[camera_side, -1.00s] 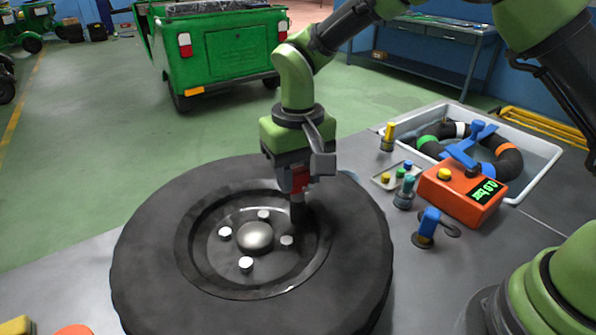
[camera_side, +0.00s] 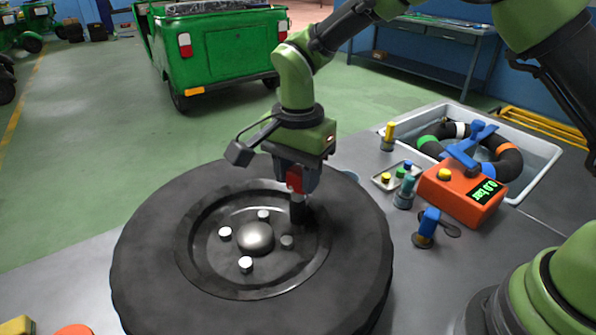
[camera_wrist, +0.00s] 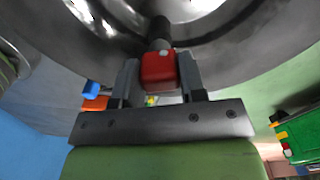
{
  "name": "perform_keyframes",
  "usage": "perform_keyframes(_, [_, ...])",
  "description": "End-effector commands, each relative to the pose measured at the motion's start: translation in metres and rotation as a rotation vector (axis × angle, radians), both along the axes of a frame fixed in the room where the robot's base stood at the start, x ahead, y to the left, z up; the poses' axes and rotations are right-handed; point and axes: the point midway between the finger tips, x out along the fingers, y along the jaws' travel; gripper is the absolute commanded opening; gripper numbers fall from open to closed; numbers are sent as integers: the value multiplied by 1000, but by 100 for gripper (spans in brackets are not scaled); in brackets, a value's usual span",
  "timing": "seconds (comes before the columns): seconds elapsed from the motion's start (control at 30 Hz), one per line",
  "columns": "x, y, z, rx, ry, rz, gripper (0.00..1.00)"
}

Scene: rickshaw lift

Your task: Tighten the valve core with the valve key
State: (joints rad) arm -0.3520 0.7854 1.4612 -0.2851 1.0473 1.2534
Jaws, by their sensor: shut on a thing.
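My gripper (camera_side: 297,186) points down over the wheel and is shut on the valve key, a red block (camera_side: 294,177) with a dark shaft (camera_side: 298,210) below it. In the wrist view the red valve key (camera_wrist: 159,70) sits between my two fingers, its dark shaft running to the rim. The shaft's lower end is at the right inner side of the rim of the wheel (camera_side: 150,255), which lies flat on the bench. The valve core is hidden at the shaft's end, so I cannot see how they fit.
To the right are an orange gauge box (camera_side: 440,197) reading 0.0 bar, a small parts tray (camera_side: 377,181), a blue-handled tool (camera_side: 427,226) and a yellow-topped tool (camera_side: 389,133). A white basin (camera_side: 545,150) holds a ring-shaped tube. Studs and a hub (camera_side: 254,238) rise inside the rim.

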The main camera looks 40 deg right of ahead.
Motion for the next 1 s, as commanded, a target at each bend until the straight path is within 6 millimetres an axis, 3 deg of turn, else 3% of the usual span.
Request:
perform_keyframes(0.03, [0, 0, 0, 0, 0, 1, 19])
perform_keyframes(0.07, [0, 0, 0, 0, 0, 1, 40])
perform_keyframes(0.17, [0, 0, 0, 0, 0, 1, 63])
perform_keyframes(0.5, [0, 0, 0, 0, 0, 58, 63])
perform_keyframes(1.0, [0, 0, 0, 0, 0, 889, 63])
